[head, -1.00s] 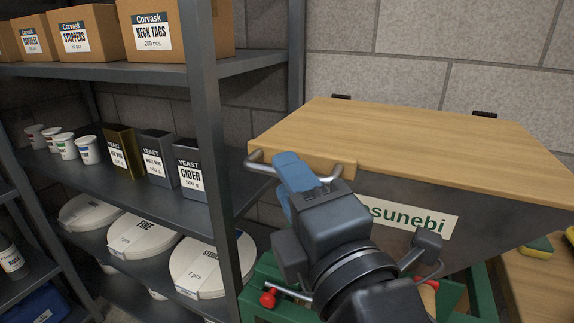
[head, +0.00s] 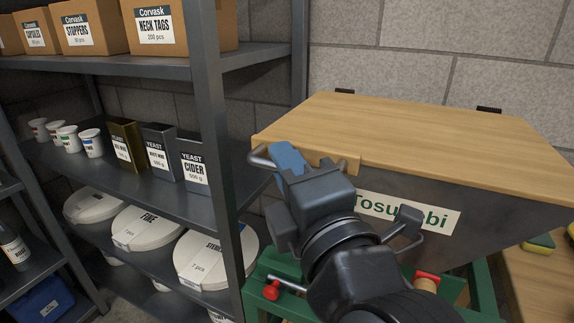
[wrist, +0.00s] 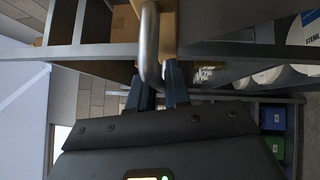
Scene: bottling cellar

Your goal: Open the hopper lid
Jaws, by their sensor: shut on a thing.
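No clear gap shows under the lid. A metal bar handle (head: 259,159) sits at the lid's front left edge. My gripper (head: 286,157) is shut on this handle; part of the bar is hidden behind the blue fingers. In the wrist view the bar (wrist: 149,45) runs down between the two fingertips (wrist: 158,82).
A metal shelf rack (head: 222,150) stands close to the left of my gripper, holding boxes, yeast packs and round tubs. A green frame (head: 482,290) with red knobs (head: 272,290) is below the hopper. Sponges (head: 540,242) lie on a wooden surface at the right.

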